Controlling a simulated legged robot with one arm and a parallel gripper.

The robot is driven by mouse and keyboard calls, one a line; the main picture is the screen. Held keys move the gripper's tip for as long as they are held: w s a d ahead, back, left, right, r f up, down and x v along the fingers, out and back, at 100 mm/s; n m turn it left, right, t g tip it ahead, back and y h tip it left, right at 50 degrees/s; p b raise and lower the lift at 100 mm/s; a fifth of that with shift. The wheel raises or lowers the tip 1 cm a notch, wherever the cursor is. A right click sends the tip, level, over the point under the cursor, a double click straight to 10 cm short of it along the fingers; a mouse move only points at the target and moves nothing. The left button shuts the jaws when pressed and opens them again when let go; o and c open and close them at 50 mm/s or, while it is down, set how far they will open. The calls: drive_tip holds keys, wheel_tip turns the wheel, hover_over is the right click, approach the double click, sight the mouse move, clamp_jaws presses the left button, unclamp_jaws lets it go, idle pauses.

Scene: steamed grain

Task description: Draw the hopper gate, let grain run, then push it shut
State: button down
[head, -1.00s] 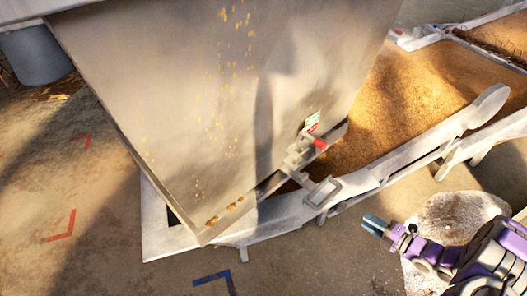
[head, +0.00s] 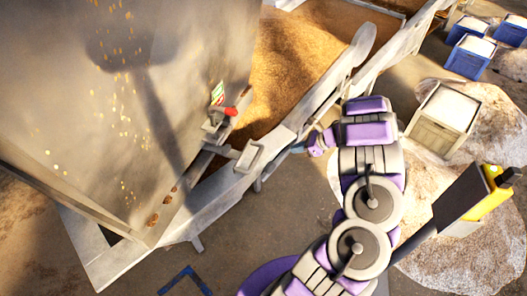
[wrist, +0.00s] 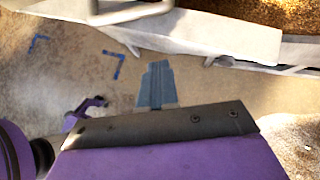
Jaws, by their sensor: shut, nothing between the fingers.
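The big pale metal hopper (head: 70,90) fills the left of the head view, with grains scattered over its face. At its lower right edge is the gate bar with a rectangular loop handle (head: 250,157) and a red-tipped lever (head: 231,111). The loop partly shows at the top of the wrist view (wrist: 130,14). Golden grain (head: 292,58) lies in the trough beyond. My gripper (head: 298,149) is just right of the loop, apart from it as far as I can tell. In the wrist view my gripper (wrist: 156,83) is shut and empty, over bare floor.
The pale trough rail (head: 335,85) runs beside my arm. Rocks (head: 440,230), a crate (head: 444,118) and blue-sided boxes (head: 470,56) stand to the right. Blue floor marks (head: 186,280) lie in front. The floor below the rail is clear.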

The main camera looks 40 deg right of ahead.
wheel_tip(320, 180, down, 4)
drive_tip(key=w+r, duration=0.1)
drive_tip(key=w, duration=0.2)
drive_tip(key=b, duration=0.5)
approach(249, 147)
drive_tip(key=x, duration=0.6)
drive_tip(key=shift+s+f, duration=0.1)
drive_tip(key=shift+f, duration=0.35)
drive_tip(key=shift+w+a, duration=0.15)
drive_tip(key=shift+w, duration=0.25)
drive_tip(key=shift+a, duration=0.15)
drive_tip(key=shift+s, duration=0.1)
